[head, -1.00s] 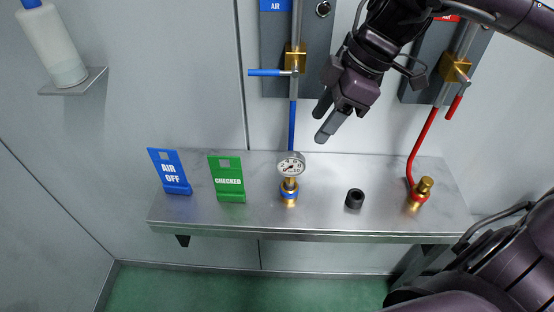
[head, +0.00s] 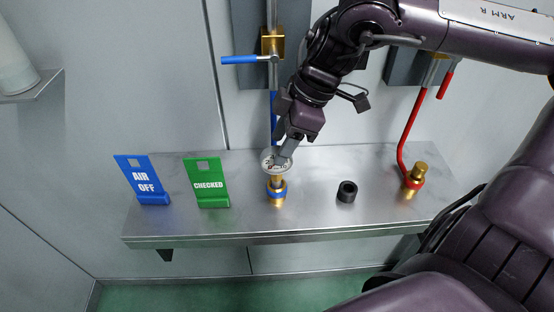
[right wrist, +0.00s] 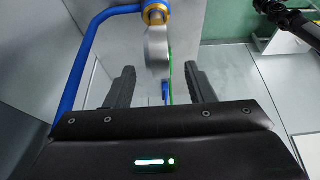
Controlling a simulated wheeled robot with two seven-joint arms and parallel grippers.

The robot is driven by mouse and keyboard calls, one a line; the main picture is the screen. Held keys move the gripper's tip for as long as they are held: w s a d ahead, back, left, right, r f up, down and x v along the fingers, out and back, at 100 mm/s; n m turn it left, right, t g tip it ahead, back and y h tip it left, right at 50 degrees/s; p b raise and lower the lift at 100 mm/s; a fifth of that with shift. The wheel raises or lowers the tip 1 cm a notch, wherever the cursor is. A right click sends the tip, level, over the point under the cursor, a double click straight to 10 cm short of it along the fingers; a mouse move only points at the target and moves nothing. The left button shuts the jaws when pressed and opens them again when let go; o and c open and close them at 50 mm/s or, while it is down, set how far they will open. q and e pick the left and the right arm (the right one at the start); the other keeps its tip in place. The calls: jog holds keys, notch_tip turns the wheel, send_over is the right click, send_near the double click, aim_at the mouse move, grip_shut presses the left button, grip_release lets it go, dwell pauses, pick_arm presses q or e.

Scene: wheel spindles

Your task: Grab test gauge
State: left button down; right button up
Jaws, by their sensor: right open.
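The test gauge (head: 270,160) has a round white dial and stands upright on a brass fitting with a blue ring (head: 277,191) on the metal shelf. My right gripper (head: 283,146) is at the gauge from above and behind, with a finger overlapping the dial's upper edge in the head view. In the right wrist view the gauge (right wrist: 158,48) shows edge-on, beyond and between the two spread fingers of my right gripper (right wrist: 160,80). The jaws are open; I cannot tell whether a finger touches the gauge. My left gripper is not in view.
On the shelf (head: 315,215) stand a blue AIR OFF tag (head: 142,180), a green CHECKED tag (head: 207,184), a black ring-shaped cap (head: 347,192) and a brass fitting on the red pipe (head: 414,178). A blue valve handle (head: 240,60) juts out above the gauge.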

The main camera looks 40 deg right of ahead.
aim_at(276, 171)
jog(key=shift+x, duration=1.35)
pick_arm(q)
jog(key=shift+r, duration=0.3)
pick_arm(e)
jog(key=shift+w, duration=0.15)
jog(key=shift+r, duration=0.1)
grip_shut()
